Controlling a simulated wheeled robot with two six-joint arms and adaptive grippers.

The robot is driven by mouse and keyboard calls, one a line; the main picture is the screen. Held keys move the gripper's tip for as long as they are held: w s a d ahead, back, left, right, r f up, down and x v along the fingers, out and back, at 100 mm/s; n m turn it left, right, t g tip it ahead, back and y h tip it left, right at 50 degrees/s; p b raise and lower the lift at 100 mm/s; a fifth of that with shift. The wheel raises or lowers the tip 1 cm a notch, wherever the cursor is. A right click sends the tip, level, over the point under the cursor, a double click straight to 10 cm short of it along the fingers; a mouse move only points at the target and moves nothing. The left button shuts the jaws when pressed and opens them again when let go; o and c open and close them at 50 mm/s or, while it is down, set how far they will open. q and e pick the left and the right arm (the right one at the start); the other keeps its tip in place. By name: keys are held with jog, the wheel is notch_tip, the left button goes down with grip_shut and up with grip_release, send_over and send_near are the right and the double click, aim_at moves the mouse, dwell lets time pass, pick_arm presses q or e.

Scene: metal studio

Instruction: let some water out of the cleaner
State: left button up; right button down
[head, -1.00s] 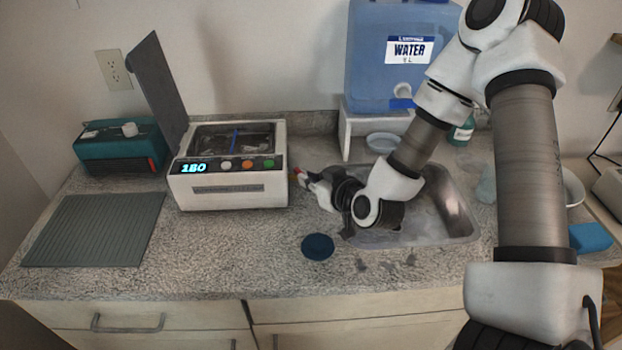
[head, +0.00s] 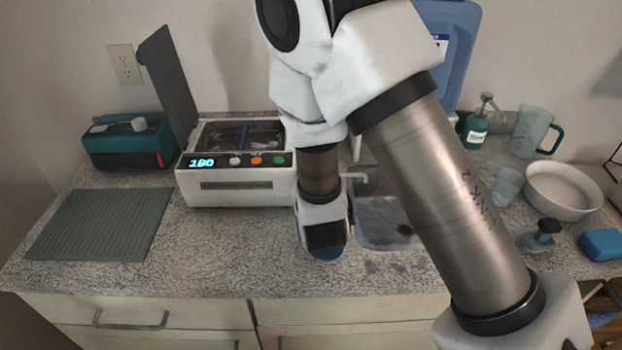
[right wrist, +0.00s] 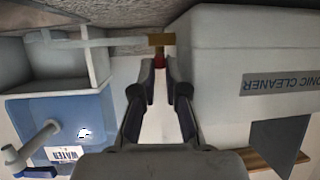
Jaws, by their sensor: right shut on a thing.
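The white ultrasonic cleaner (head: 235,190) stands on the counter with its dark lid (head: 167,80) up and its display lit at 180. A dark liquid and a blue item show inside its tank. In the right wrist view its lettered side (right wrist: 235,55) is upside down. A brass fitting (right wrist: 161,39) with a red handle (right wrist: 159,61) sits beside that side. My right gripper (right wrist: 160,78) is shut on the red handle. In the head view my right arm hides the gripper and the handle. My left gripper is not in view.
The sink (head: 385,225) lies right of the cleaner, partly behind my arm. A blue water tank (right wrist: 85,120) stands behind it. A ribbed grey mat (head: 100,225) and teal box (head: 130,145) lie left. A white bowl (head: 563,190) and jug (head: 531,132) stand right.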

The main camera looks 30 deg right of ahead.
jog(key=c, duration=1.2)
grip_release()
jog(key=shift+s+d, duration=0.1)
jog(key=shift+d, duration=0.1)
jog(key=shift+a, duration=0.1)
jog(key=shift+c, duration=0.4)
